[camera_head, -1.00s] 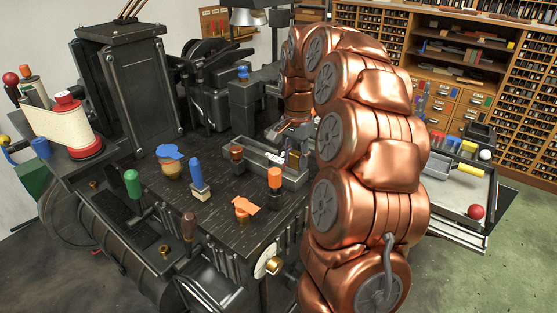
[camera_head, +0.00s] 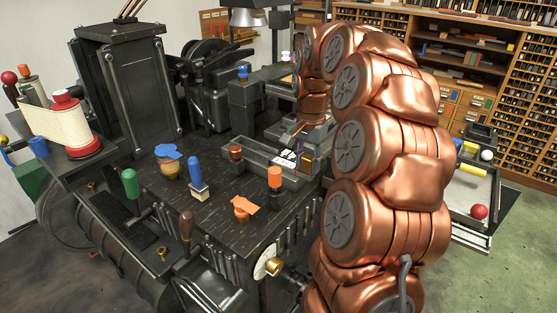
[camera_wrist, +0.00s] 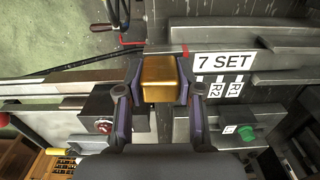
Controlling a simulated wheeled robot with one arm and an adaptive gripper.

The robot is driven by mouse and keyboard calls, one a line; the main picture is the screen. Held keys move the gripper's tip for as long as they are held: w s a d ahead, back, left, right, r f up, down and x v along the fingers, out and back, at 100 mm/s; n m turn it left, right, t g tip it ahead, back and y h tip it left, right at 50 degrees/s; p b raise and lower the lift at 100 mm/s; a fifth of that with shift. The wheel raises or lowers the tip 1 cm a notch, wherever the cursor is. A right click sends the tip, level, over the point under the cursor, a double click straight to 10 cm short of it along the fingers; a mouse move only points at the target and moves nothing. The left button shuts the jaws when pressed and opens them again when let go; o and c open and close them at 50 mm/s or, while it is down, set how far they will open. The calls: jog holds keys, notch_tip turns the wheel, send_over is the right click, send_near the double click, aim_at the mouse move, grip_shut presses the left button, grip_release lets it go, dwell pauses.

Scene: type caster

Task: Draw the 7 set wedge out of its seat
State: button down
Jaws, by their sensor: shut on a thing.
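The wedge is a brass-coloured block (camera_wrist: 160,72) in the middle of the wrist view, left of a white "7 SET" label (camera_wrist: 224,62). My gripper (camera_wrist: 159,90) is shut on it, with one dark purple finger against each side. In the head view my gripper (camera_head: 304,163) is at the right end of the dark trough on the machine's bench, beside small white labels (camera_head: 286,158). The wedge is small and dim there. Its underside is hidden, so I cannot tell how much of it is still in the seat.
In the wrist view, a block with a green knob (camera_wrist: 246,133) and one with a red knob (camera_wrist: 103,126) flank my gripper. In the head view, an orange-topped peg (camera_head: 275,178) and a blue-handled tool (camera_head: 195,174) stand on the bench (camera_head: 215,215). A tray with a red ball (camera_head: 479,212) is at right.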

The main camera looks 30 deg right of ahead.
jog(key=c, duration=0.7)
grip_release()
jog(key=shift+r, duration=0.1)
notch_tip(320, 180, up, 11)
jog(key=shift+w+r, duration=0.1)
jog(key=shift+r, duration=0.3)
